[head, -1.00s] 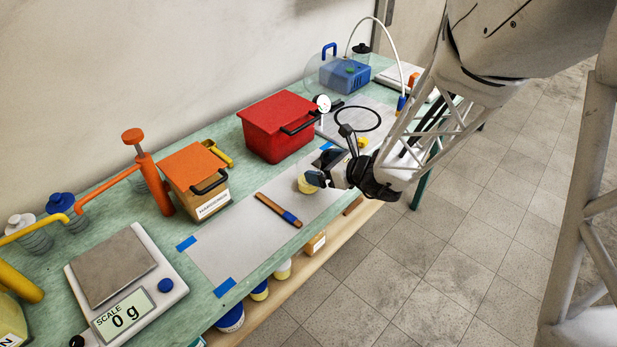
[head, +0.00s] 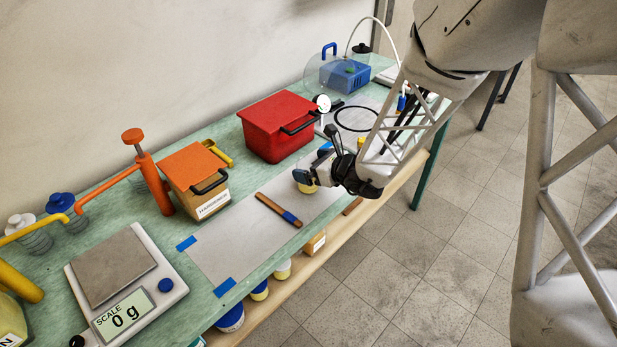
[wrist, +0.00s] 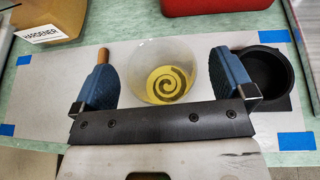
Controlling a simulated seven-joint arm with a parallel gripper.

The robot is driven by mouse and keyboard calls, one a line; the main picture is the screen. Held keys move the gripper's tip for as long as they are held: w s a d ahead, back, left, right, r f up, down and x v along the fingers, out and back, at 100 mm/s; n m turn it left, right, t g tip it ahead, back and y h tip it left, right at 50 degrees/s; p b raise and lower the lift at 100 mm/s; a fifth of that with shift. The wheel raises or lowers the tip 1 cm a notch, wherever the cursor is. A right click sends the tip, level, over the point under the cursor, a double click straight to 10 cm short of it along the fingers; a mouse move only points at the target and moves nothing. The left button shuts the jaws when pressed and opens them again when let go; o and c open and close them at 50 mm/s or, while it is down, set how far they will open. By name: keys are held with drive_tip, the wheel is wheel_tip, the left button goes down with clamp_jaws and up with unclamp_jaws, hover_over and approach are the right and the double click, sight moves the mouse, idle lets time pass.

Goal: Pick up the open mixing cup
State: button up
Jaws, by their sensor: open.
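The open mixing cup (wrist: 168,70) is translucent, with yellow material and a dark spiral at its bottom. It stands on the grey mat between the two blue fingers of my gripper (wrist: 164,78) in the wrist view. The gripper is open, with a gap to the cup on both sides. In the head view my gripper (head: 306,181) is low over the mat, and only a yellow part of the cup (head: 308,189) shows, the rest hidden behind the fingers.
A black round holder (wrist: 268,80) sits right beside the right finger. A stick with a brown handle (head: 278,209) lies on the mat (head: 235,250) to the left. A red box (head: 275,125) and a hardener box (head: 195,180) stand behind.

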drive_tip(key=shift+w+a+f, duration=0.3)
drive_tip(key=shift+w+a, duration=0.15)
drive_tip(key=shift+a, duration=0.05)
drive_tip(key=shift+c, duration=0.5)
drive_tip(key=c, duration=0.9)
